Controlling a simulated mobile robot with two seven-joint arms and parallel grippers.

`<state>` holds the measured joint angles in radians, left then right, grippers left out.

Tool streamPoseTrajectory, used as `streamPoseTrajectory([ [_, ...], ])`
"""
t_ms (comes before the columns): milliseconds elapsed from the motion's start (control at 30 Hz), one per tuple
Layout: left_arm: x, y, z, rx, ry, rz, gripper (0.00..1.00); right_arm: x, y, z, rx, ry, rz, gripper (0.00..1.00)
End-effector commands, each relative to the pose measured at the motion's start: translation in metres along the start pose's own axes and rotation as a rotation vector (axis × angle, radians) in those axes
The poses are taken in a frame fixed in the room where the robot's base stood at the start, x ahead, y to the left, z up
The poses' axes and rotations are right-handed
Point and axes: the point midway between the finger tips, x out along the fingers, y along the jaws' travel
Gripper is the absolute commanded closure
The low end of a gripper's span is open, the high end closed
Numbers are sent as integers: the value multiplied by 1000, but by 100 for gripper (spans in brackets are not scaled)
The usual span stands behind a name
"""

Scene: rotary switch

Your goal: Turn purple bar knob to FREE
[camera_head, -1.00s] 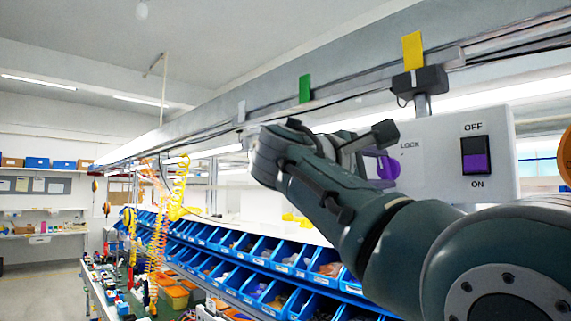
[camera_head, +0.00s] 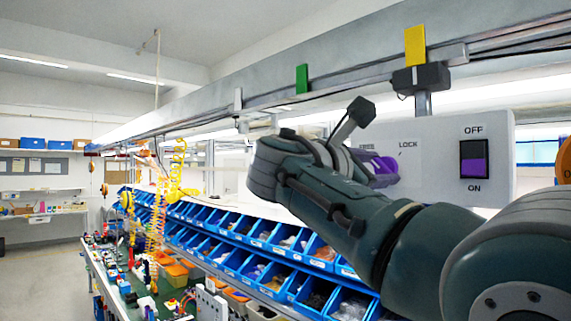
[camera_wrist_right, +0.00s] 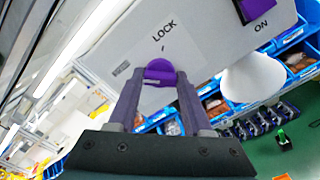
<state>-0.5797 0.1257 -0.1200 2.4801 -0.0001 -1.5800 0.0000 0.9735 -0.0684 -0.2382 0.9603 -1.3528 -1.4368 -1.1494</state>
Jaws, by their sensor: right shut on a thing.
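The purple bar knob (camera_head: 386,166) is on the left part of a pale panel (camera_head: 437,183), partly hidden by my right arm in the head view. It also shows in the right wrist view (camera_wrist_right: 160,70), between the fingertips. My right gripper (camera_wrist_right: 160,82) is shut on the knob. In the head view, my wrist hides most of that gripper. The LOCK label (camera_wrist_right: 166,30) is above the knob in the wrist view, and the smaller FREE label (camera_wrist_right: 121,69) is to its left. I cannot tell exactly where the bar points. My left gripper is not in view.
A rocker switch (camera_head: 474,159) marked OFF and ON is on the panel right of the knob. An overhead rail (camera_head: 330,93) runs above. Rows of blue bins (camera_head: 262,252) stand below and behind my right arm. An orange round part (camera_head: 564,160) is at the right edge.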

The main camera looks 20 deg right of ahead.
Motion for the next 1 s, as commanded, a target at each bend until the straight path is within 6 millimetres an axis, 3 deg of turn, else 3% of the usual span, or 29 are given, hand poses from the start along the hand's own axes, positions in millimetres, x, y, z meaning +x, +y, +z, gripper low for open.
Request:
streamPoseTrajectory([
  [367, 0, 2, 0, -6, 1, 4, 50, -2, 1, -1, -9, 2, 3, 100],
  [400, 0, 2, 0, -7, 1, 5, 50, -2, 1, -1, -9, 2, 3, 49],
  [667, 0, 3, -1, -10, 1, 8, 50, -1, 0, -1, -7, 1, 1, 20],
  [1000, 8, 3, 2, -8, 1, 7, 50, -7, -2, -3, -5, 1, 1, 20],
])
